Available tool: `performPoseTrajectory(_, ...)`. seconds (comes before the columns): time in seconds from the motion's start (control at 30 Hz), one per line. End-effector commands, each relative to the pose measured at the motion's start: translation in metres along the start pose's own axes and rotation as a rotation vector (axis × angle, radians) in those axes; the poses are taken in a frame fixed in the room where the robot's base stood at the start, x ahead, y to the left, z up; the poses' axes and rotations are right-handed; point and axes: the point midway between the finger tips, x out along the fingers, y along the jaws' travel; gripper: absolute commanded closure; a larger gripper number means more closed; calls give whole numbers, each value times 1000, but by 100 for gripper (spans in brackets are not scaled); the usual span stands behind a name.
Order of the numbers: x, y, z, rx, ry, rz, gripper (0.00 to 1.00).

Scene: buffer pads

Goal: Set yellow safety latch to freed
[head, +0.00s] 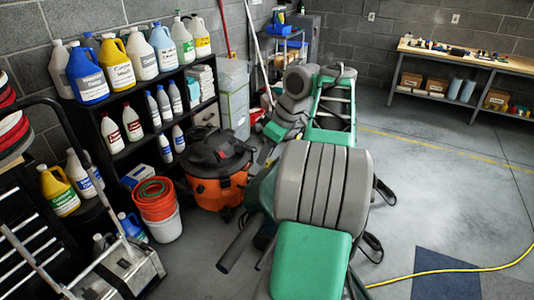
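I cannot make out a yellow safety latch anywhere in the head view, so its setting cannot be seen. A large green and grey ribbed form fills the middle of the view and hides part of the floor and whatever lies behind it. I cannot tell whether all of it is my own body. I see no gripper fingers, so whether my gripper is open or shut does not show.
An orange and black shop vacuum (215,182) stands left of centre, beside a black shelf (117,103) of bottles. A red bucket (155,203) is near it. A workbench (470,58) stands far right. A yellow cable (445,271) crosses the otherwise open right floor.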

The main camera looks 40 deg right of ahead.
Motion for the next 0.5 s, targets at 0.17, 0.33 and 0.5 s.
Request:
performPoseTrajectory(0.17, 0, 0, 0, 0, 0, 0, 88)
performPoseTrajectory(0.33, 0, 0, 0, 0, 0, 0, 100)
performPoseTrajectory(0.5, 0, 0, 0, -1, 0, 0, 100)
